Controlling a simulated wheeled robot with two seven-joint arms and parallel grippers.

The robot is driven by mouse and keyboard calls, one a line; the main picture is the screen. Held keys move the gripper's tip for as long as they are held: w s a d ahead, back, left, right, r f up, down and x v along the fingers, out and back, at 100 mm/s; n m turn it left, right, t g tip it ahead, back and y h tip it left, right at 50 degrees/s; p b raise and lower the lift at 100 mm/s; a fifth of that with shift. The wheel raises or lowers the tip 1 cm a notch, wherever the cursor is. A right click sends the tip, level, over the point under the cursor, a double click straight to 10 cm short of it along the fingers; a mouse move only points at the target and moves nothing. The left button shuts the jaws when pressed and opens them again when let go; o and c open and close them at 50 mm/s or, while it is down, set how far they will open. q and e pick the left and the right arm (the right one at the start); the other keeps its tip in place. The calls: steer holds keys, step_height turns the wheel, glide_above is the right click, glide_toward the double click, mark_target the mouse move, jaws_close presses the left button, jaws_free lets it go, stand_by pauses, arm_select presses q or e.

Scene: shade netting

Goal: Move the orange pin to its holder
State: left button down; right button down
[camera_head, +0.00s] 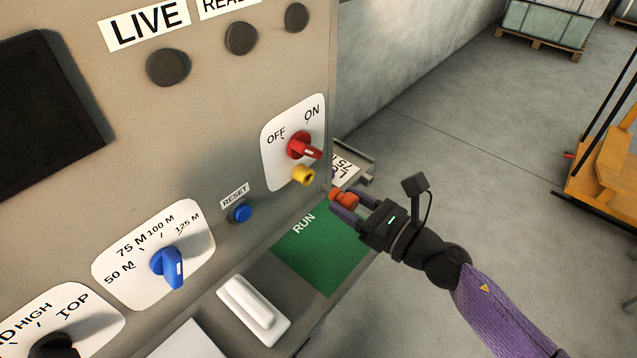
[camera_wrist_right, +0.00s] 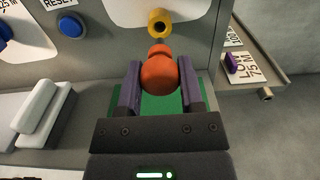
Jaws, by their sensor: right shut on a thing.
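The orange pin (camera_head: 343,199) is held between the purple fingers of my right gripper (camera_head: 353,207), in front of the panel and above the green RUN area (camera_head: 322,246). In the right wrist view, the pin (camera_wrist_right: 159,70) sits between both fingers (camera_wrist_right: 160,88), its narrower end pointing toward the panel. A yellow ring-shaped socket with a dark hole, which looks like the holder (camera_head: 303,176), sticks out of the panel below the red switch. In the right wrist view the yellow socket (camera_wrist_right: 160,22) is just beyond the pin; a small gap seems to separate them. My left gripper is not in view.
A red OFF/ON switch (camera_head: 301,147) sits just above the socket. A blue RESET button (camera_head: 240,211), a blue dial (camera_head: 168,267) and a white rocker (camera_head: 253,309) are to the left. A side shelf (camera_head: 352,165) with a label juts out right. Open floor lies right of the panel.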

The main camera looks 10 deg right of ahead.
mark_target(354, 208)
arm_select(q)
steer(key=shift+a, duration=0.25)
arm_select(e)
steer(key=shift+s, duration=0.1)
steer(key=shift+b+v, duration=0.5)
steer(key=shift+v, duration=1.1)
steer(key=shift+s+d, duration=0.3)
steer(key=shift+s, duration=0.05)
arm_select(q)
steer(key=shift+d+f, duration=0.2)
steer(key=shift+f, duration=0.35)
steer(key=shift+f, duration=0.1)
